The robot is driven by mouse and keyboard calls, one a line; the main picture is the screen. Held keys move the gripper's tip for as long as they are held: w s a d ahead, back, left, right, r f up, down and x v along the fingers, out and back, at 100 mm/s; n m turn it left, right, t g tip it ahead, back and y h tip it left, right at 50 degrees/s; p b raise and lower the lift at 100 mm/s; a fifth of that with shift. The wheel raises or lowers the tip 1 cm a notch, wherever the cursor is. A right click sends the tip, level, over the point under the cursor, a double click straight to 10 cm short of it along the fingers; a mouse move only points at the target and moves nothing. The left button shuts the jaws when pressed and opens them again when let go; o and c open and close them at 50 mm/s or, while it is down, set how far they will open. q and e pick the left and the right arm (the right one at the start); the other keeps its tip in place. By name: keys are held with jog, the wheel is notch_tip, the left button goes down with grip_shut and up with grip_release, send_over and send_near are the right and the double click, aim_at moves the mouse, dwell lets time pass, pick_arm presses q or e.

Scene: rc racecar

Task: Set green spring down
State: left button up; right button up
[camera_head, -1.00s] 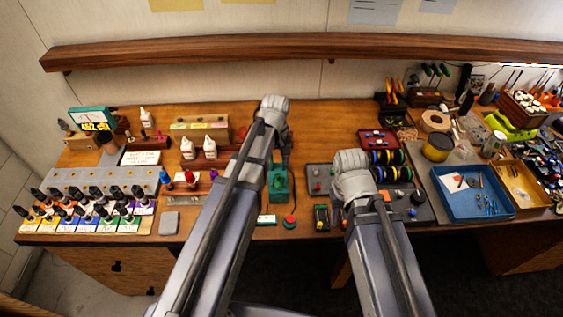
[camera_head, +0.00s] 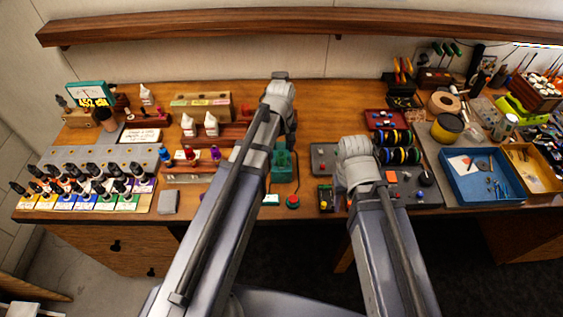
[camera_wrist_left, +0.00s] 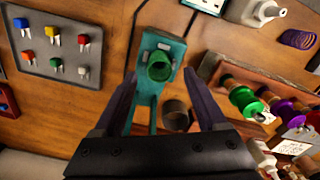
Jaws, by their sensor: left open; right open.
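The green spring (camera_wrist_left: 159,66) sits on a teal stand (camera_wrist_left: 172,45) in the left wrist view. My left gripper (camera_wrist_left: 160,79) is open, with one finger on each side of the view and the spring between and just past the tips. No contact between fingers and spring is visible. In the head view the teal stand (camera_head: 285,165) is beside my left forearm, which hides the spring and most of that gripper. My right wrist is over the grey tray, and its fingers are hidden beneath it.
A dark cup-like ring (camera_wrist_left: 177,114) lies close to my left fingers. A rack of coloured shock parts (camera_wrist_left: 262,95) is to the right in the wrist view. The grey tray (camera_wrist_left: 57,58) with coloured parts is to the left. Bare wood lies between.

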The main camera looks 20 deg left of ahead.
aim_at(281, 156)
pick_arm(q)
notch_tip(281, 156, down, 3)
jog(key=shift+s+d+f+b, duration=0.1)
jog(key=shift+s+f+b, duration=0.1)
jog(key=shift+b, duration=1)
grip_shut()
